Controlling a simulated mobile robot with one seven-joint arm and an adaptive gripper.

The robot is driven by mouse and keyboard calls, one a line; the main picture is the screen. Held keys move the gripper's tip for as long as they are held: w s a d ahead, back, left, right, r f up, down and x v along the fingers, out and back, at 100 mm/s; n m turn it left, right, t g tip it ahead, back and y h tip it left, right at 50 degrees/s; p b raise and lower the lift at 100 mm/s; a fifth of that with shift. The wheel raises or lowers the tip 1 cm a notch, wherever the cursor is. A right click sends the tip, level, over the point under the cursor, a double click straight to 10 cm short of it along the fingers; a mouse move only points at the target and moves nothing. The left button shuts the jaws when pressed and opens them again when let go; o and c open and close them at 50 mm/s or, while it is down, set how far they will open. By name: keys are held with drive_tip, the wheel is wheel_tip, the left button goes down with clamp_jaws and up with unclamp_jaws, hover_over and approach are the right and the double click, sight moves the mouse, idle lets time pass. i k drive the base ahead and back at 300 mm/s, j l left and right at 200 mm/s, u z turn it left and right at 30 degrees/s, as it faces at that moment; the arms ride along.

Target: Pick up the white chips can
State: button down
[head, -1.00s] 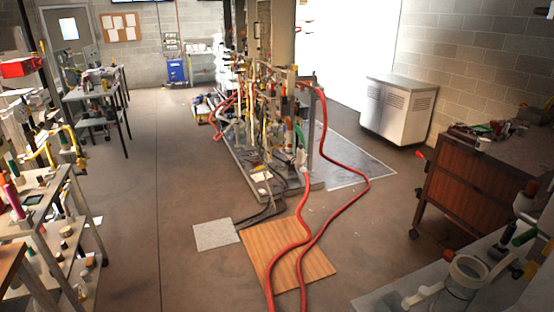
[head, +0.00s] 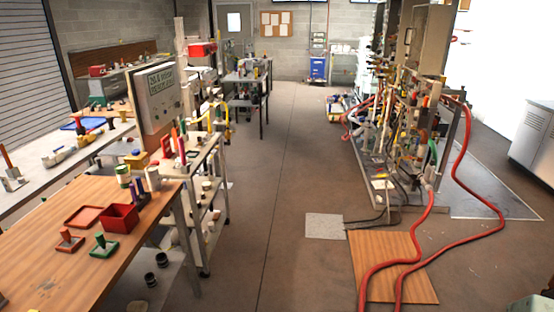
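A white cylinder (head: 153,178), which may be the white chips can, stands upright near the far right corner of the wooden table at left. It is small, and I cannot read any label. Beside it to the left is a white can with green on it (head: 123,175); I cannot tell for sure which of the two is the chips can. Blue and red items stand close in front of them. My gripper is not in view.
A shelf cart stands behind. Open floor (head: 270,240) lies in the middle. Red hoses (head: 425,215) cross a floor panel at right.

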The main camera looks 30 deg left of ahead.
sight(151, 171)
drive_tip(key=u, duration=2.1)
drive_tip(key=z, duration=3)
drive_tip(key=j+u, duration=0.3)
drive_tip(key=u, duration=0.2)
drive_tip(key=j+u, duration=0.3)
drive_tip(key=u, duration=0.15)
drive_tip(key=i+j+u, duration=0.2)
drive_tip(key=j, duration=0.15)
drive_tip(key=i+j+u, duration=0.15)
drive_tip(key=j, duration=0.2)
